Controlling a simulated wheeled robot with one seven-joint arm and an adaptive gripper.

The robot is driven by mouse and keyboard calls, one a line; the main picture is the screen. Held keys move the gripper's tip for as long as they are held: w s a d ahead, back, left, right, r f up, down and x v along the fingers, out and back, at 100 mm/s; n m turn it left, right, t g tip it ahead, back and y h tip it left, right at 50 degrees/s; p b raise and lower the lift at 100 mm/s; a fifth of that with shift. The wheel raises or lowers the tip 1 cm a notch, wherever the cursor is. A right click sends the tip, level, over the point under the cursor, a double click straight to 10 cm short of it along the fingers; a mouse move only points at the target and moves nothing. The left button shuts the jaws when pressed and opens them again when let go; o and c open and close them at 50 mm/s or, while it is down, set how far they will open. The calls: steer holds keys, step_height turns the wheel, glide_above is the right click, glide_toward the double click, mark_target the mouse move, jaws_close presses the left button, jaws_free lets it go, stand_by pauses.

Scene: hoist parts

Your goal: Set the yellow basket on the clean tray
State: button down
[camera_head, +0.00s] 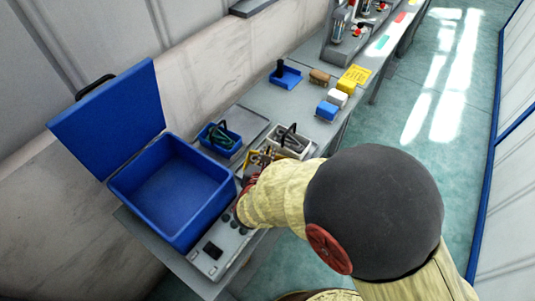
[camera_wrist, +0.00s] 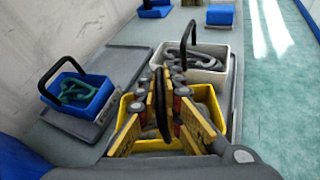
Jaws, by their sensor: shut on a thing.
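The yellow basket (camera_wrist: 150,145) is below my gripper (camera_wrist: 164,78) in the wrist view, and its black handle stands between my two fingers. My gripper is shut on this handle. In the head view the yellow basket (camera_head: 262,158) is mostly hidden by my arm. I cannot tell whether it touches the surface beneath it. A blue basket (camera_wrist: 90,98) with dark green contents stands to the left, on a grey tray (camera_wrist: 75,127). A white basket (camera_wrist: 205,74) with grey parts stands just behind the yellow one. Which tray is the clean one I cannot tell.
A large open blue bin (camera_head: 165,195) with a raised lid (camera_head: 112,105) is at the left. A grey control panel (camera_head: 222,250) lies in front. A bare grey tray area (camera_wrist: 120,58) shows behind the blue basket. Small blocks (camera_head: 338,98) stand farther along the bench.

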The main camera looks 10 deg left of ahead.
steer(key=shift+r, duration=0.1)
steer(key=c, duration=2.1)
jaws_free()
steer(key=shift+o, duration=0.7)
steer(key=shift+s, duration=0.25)
steer(key=p+v, duration=0.3)
steer(key=v, duration=0.8)
steer(key=shift+s+r, duration=0.15)
steer(key=shift+s, duration=0.1)
